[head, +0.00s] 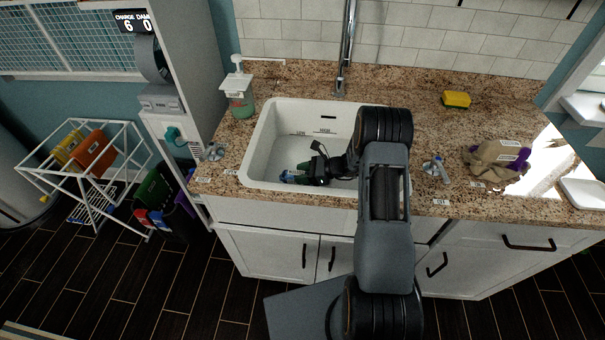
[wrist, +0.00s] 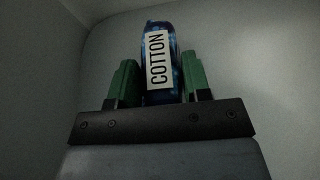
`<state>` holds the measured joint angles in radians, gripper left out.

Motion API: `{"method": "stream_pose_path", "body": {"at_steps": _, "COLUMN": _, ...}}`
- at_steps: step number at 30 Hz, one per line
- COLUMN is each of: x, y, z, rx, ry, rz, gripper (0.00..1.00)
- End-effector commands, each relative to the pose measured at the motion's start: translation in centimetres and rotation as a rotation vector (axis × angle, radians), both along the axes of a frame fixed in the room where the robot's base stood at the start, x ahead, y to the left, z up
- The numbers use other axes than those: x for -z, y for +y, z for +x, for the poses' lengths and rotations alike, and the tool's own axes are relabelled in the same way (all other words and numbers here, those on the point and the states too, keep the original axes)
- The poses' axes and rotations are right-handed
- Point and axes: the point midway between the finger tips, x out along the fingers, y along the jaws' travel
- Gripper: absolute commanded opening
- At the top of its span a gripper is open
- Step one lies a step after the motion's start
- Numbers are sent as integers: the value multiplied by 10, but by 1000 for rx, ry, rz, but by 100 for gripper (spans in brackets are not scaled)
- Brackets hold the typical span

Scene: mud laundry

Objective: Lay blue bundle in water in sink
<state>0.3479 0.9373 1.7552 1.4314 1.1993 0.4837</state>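The blue bundle (head: 293,178) is low inside the white sink (head: 252,165), toward its front left. In the wrist view the bundle (wrist: 173,62) is dark blue with a white label reading COTTON. My gripper (head: 308,172) reaches down into the sink. In the wrist view its green fingers (wrist: 160,82) stand close against both sides of the bundle, with no clear gap. I cannot tell whether the bundle touches the sink floor. A water surface is hard to make out; marks show on the back wall of the sink.
A faucet (head: 346,45) rises behind the sink. A soap bottle (head: 239,90) stands at its left. A yellow sponge (head: 456,99) and a brown and purple bundle (head: 497,158) lie on the counter (head: 425,115) at right. My arm covers the sink's right side.

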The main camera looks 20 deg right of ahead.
Motion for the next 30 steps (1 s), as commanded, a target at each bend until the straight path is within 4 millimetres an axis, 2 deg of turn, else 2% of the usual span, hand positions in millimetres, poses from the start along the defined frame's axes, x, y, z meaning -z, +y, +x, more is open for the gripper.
{"method": "stream_pose_path", "body": {"at_steps": 1, "x": 0, "y": 0, "z": 0, "rx": 0, "ry": 0, "rz": 0, "gripper": 48}}
{"method": "stream_pose_path", "body": {"at_steps": 8, "x": 0, "y": 0, "z": 0, "rx": 0, "ry": 0, "rz": 0, "gripper": 70}}
{"method": "stream_pose_path", "body": {"at_steps": 17, "x": -5, "y": 0, "z": 0, "rx": 0, "ry": 0, "rz": 0, "gripper": 70}}
{"method": "stream_pose_path", "body": {"at_steps": 30, "x": -26, "y": -53, "z": -21, "rx": 1, "ry": -2, "rz": -1, "gripper": 70}}
